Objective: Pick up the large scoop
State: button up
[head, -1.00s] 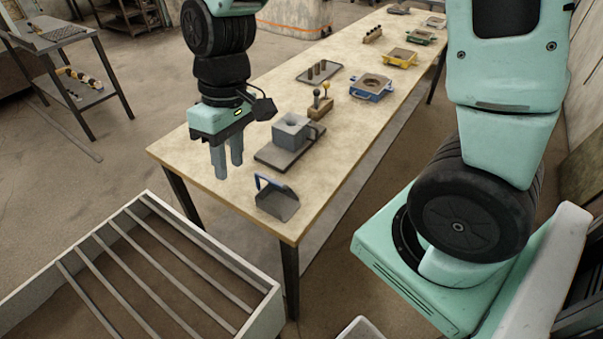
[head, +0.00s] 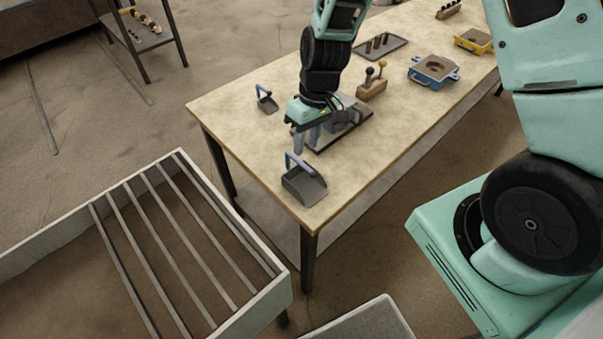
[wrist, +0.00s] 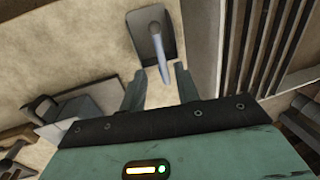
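The large scoop (head: 304,186) has a dark grey pan and a blue handle. It lies on the table (head: 225,125) near the front corner. In the wrist view its pan (wrist: 143,38) is ahead of the fingers, and its handle points back between them. My gripper (head: 306,148) is open and empty, pointing down just behind the scoop's handle. In the wrist view the fingers (wrist: 160,74) stand apart on either side of the handle; I cannot tell whether they are at its height. A smaller scoop (head: 266,103) with a blue handle lies at the table's left edge.
A grey block on a dark plate (head: 352,132) stands close behind my gripper. Beyond are a wooden holder with knobbed tools (head: 371,88), a tray (head: 381,48) and a blue-framed mould (head: 433,71). A slatted bin (head: 185,158) stands in front of the table.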

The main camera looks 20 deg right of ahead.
aim_at(301, 162)
jog(key=shift+s+a+f+p, duration=0.1)
jog(key=shift+a+f+p, duration=0.2)
jog(key=shift+f, duration=0.85)
jog(key=shift+s+a+f+p, duration=0.1)
jog(key=shift+a+f+p, duration=0.2)
jog(key=shift+f, duration=0.9)
jog(key=shift+a+f+p, duration=0.2)
jog(key=shift+f+p, duration=0.15)
jog(key=shift+f, duration=0.8)
grip_shut()
